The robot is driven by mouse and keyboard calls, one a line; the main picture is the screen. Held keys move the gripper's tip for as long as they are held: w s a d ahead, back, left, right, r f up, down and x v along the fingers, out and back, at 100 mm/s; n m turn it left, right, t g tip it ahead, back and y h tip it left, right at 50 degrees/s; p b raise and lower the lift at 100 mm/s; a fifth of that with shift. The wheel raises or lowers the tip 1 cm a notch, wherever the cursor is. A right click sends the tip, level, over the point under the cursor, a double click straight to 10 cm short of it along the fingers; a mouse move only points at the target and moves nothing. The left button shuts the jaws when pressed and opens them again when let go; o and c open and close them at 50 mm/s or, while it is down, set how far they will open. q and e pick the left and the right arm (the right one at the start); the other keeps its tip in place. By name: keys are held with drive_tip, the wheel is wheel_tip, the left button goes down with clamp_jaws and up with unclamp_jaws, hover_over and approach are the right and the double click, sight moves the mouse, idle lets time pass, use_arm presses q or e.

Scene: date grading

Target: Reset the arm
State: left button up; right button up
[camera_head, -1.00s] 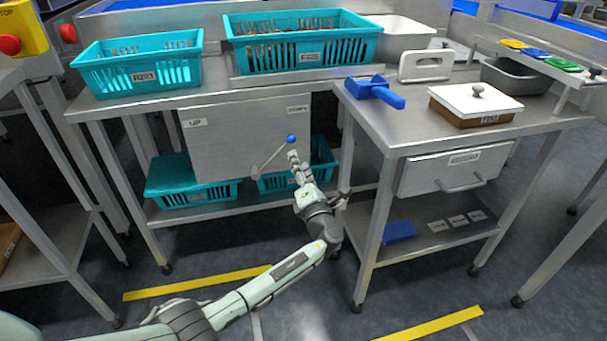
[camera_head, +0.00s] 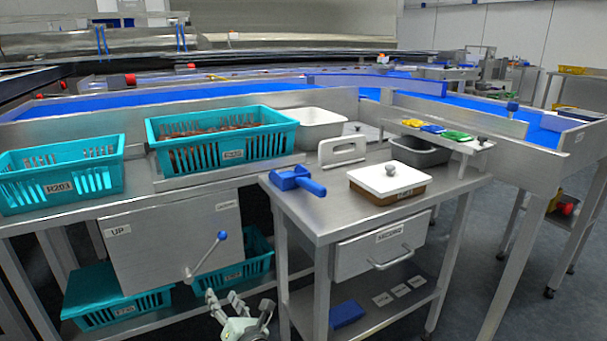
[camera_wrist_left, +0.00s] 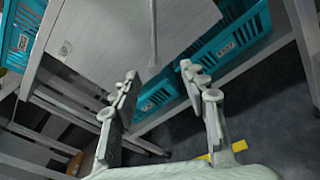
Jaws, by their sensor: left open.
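My left gripper (camera_head: 229,304) is low at the bottom edge of the head view, in front of the steel table. It is open and empty; its two fingers stand apart in the left wrist view (camera_wrist_left: 165,90). A lever with a blue knob (camera_head: 222,236) on the steel panel (camera_head: 165,245) is above and slightly left of the gripper, apart from it. The panel is marked UP on its left. Most of my left arm is out of the head view. My right gripper is not in view.
Teal crates (camera_head: 62,180) and (camera_head: 225,145) stand on the table top, with more teal crates (camera_head: 120,300) on the lower shelf. A blue scoop (camera_head: 298,180), a lidded box (camera_head: 389,182) and a drawer (camera_head: 382,248) are to the right.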

use_arm(q)
drive_tip(key=s+a+f+n+g+h+p, duration=0.1)
drive_tip(key=s+a+f+n+g, duration=0.2)
drive_tip(key=s+f+n, duration=0.35)
drive_tip(key=s+a+f+n+g+h+p, duration=0.1)
drive_tip(key=s+a+f+n+g+h, duration=0.2)
drive_tip(key=s+n, duration=0.6)
drive_tip(key=s+d+f+n+g+h+p, duration=0.1)
drive_tip(key=s+n+g+h, duration=0.3)
drive_tip(key=s+n, duration=1.4)
drive_tip(key=shift+s+d+g+h, duration=0.25)
drive_tip(key=shift+s+g+h, duration=0.05)
drive_tip(key=shift+s+h, duration=0.1)
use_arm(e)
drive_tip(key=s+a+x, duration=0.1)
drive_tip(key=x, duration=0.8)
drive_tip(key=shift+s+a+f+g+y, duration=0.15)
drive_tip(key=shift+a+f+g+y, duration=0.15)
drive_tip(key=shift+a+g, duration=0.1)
